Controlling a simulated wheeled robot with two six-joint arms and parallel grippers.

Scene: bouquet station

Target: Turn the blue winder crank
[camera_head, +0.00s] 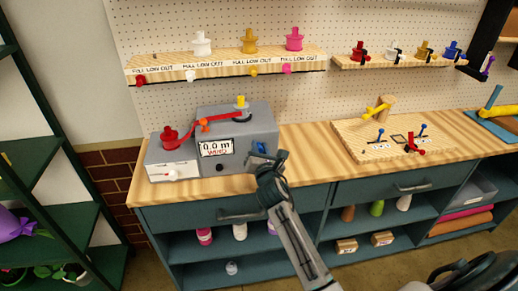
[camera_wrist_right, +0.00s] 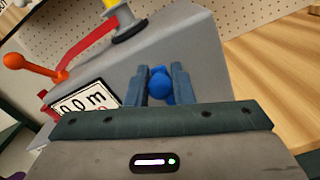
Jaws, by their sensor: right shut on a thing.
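The grey winder box (camera_head: 250,133) stands on the wooden counter, with a display reading 0.0 m. The blue crank (camera_head: 257,156) is on its front right side, mostly hidden by my right gripper (camera_head: 267,158). In the right wrist view, the blue crank knob (camera_wrist_right: 160,86) sits between the two fingers of my right gripper (camera_wrist_right: 161,80), which is shut on it. A red ribbon (camera_wrist_right: 88,50) runs over the box from a red spool (camera_head: 170,139) at the left.
An orange-knobbed lever (camera_head: 204,125) and a yellow-topped post (camera_head: 241,103) are on the winder. A wooden board (camera_head: 385,140) with small tools lies to the right. A shelf with spools (camera_head: 225,66) hangs behind. Bare counter lies between winder and board.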

